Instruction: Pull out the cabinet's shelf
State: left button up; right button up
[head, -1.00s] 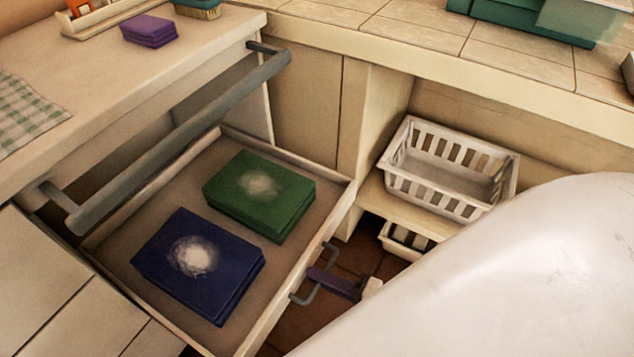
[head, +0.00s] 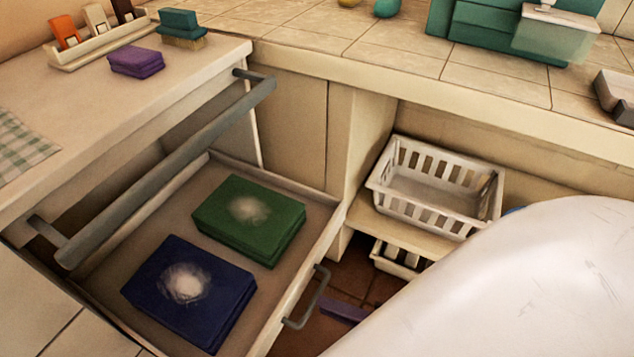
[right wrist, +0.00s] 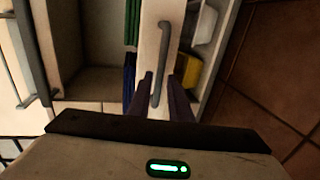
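The cabinet's shelf (head: 322,246) is a pale pull-out tray. My right gripper (head: 343,312) is just in front of that handle, mostly hidden by my white arm. In the right wrist view, the purple fingers (right wrist: 162,97) are apart, one on each side of the lower part of the handle (right wrist: 163,55), and do not appear to grip it. My left gripper is out of view.
A long grey rail (head: 170,170) crosses above the shelf. A white basket (head: 437,188) stands in the open niche to the right, with another below. Brown floor tiles (head: 352,277) show beside the shelf.

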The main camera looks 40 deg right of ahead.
jog(key=v, duration=0.5)
jog(key=shift+s+d+r+p, duration=0.1)
jog(key=shift+s+d+p, duration=0.05)
jog(key=shift+s+p, duration=0.15)
